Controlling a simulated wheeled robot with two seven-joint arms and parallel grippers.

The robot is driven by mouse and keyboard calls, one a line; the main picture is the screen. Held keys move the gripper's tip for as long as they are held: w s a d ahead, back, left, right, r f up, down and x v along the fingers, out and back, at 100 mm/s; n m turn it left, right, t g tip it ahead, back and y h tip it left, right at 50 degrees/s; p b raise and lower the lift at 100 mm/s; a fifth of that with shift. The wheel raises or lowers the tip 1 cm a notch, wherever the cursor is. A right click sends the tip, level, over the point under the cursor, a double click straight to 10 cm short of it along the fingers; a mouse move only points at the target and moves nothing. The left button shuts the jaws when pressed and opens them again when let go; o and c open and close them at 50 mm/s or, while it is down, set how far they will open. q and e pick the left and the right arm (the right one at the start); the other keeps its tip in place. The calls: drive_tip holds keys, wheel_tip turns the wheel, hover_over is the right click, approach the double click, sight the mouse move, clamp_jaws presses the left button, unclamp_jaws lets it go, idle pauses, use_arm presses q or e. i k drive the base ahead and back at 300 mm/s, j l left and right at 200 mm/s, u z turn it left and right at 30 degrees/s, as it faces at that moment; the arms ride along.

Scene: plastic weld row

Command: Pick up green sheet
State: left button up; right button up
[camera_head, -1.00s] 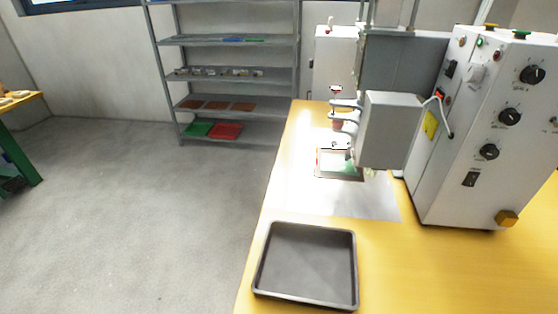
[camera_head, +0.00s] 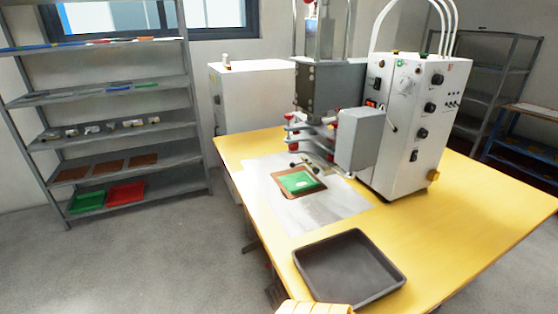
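The green sheet (camera_head: 298,181) lies flat on a brown square plate (camera_head: 318,191) on the yellow table. The plate rests on a shiny metal sheet (camera_head: 325,215), in front of the welding press. A small pale patch or item shows on the green sheet, too small to make out. The press head partly overhangs the area behind it. Neither of my grippers can be made out in the head view. A ridged yellow-orange shape (camera_head: 315,307) enters at the bottom edge, and I cannot tell what it is.
An empty dark tray (camera_head: 350,262) stands at the table's front. The white press (camera_head: 410,125) with its grey head (camera_head: 360,138) stands behind and right of the green sheet. A shelf (camera_head: 105,129) at left holds green and red trays. The table's right part is clear.

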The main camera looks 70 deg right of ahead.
sight(295, 183)
drive_tip(key=i+l+z, duration=0.2)
drive_tip(key=z, duration=0.15)
drive_tip(key=i+l+z, duration=0.15)
drive_tip(key=z, duration=0.2)
drive_tip(key=i+z, duration=0.35)
drive_tip(key=k+l, duration=0.05)
